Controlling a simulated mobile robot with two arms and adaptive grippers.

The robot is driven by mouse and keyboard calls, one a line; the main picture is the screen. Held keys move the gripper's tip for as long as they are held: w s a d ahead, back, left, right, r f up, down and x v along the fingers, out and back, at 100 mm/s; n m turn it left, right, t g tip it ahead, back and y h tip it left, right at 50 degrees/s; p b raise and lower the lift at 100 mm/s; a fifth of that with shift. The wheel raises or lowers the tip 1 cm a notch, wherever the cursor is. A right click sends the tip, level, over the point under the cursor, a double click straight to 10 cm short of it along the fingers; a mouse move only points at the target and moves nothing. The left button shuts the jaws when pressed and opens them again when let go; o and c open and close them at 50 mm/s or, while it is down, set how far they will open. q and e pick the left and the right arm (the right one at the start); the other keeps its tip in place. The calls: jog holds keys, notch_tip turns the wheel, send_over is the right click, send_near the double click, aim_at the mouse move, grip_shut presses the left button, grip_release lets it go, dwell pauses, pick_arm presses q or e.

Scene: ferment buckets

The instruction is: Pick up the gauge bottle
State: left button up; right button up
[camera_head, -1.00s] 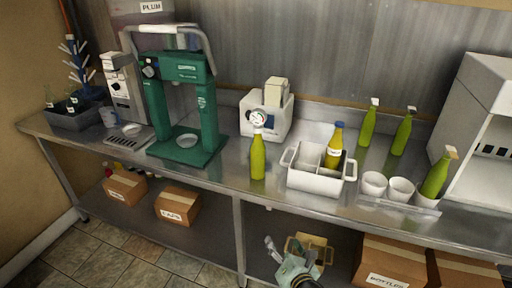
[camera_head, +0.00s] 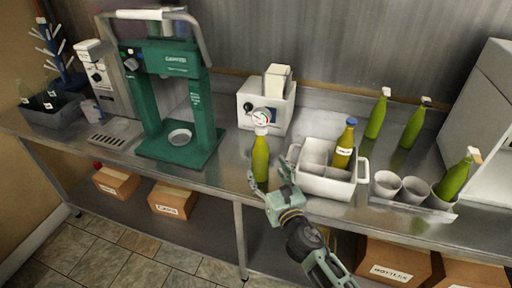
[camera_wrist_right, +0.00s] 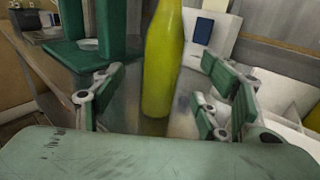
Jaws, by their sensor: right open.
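The gauge bottle (camera_head: 260,158) is yellow-green with a round white dial on its top. It stands upright near the front edge of the steel counter, left of the white crate. My right gripper (camera_head: 268,184) is at its lower front right, fingers spread. In the right wrist view the bottle (camera_wrist_right: 162,65) stands beyond and between the open fingers of the gripper (camera_wrist_right: 160,98), and its top is cut off. I cannot tell whether a finger touches it. My left gripper is not in view.
The green capper (camera_head: 180,100) is to the left. A white box device (camera_head: 266,104) is behind the bottle. Grey cups (camera_head: 388,184) and green bottles stand farther right.

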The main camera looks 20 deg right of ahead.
aim_at(264, 164)
jog(key=w, duration=0.4)
jog(key=shift+r+p, duration=0.1)
jog(key=shift+p, duration=0.2)
jog(key=shift+w+f, duration=0.2)
jog(key=shift+w, duration=1)
jog(key=shift+w+a, duration=0.1)
jog(key=shift+w, duration=0.1)
jog(key=c, duration=0.8)
grip_shut()
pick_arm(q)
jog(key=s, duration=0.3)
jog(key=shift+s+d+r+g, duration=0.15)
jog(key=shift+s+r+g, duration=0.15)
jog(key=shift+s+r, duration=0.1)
pick_arm(e)
jog(key=shift+r, duration=0.25)
